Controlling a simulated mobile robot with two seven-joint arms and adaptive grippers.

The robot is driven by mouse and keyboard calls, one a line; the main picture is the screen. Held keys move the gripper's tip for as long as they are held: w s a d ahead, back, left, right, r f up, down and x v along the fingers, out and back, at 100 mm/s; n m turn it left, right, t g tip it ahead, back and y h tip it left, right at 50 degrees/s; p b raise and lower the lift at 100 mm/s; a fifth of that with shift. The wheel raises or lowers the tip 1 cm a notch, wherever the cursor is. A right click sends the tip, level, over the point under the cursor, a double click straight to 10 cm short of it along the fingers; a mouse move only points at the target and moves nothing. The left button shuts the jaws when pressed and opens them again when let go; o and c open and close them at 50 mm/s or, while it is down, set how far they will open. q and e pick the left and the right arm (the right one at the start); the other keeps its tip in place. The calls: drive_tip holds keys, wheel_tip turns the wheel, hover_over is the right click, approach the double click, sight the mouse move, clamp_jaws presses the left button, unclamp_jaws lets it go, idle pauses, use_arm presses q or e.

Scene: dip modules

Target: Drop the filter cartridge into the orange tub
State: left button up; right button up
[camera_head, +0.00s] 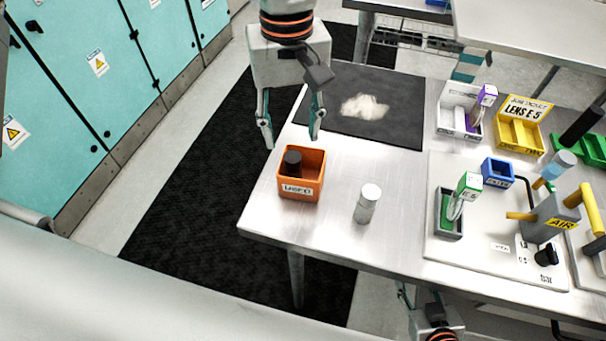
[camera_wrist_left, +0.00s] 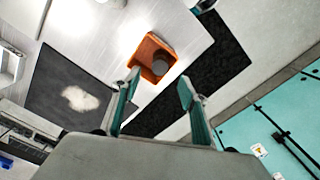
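The orange tub (camera_head: 302,193) stands near the left front corner of the metal table. A dark cylinder (camera_head: 292,162) stands inside it; I cannot tell whether this is the filter cartridge. My left gripper (camera_head: 291,134) is open and empty, above and behind the tub. In the left wrist view, the tub (camera_wrist_left: 143,52) and dark cylinder (camera_wrist_left: 160,67) show beyond the open fingers (camera_wrist_left: 158,88). My right gripper (camera_head: 424,294) is partly visible below the table's front edge; its opening is unclear.
A black mat (camera_head: 390,88) with a pale patch (camera_head: 365,106) lies behind the tub. A white bin (camera_head: 452,100), yellow bin (camera_head: 520,135), blue bin (camera_head: 497,172) and grey fixture (camera_head: 550,220) crowd the right side. Bare table surrounds the white cylinder.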

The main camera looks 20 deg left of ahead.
use_arm(q)
wheel_tip(320, 180, up, 12)
idle(0.6)
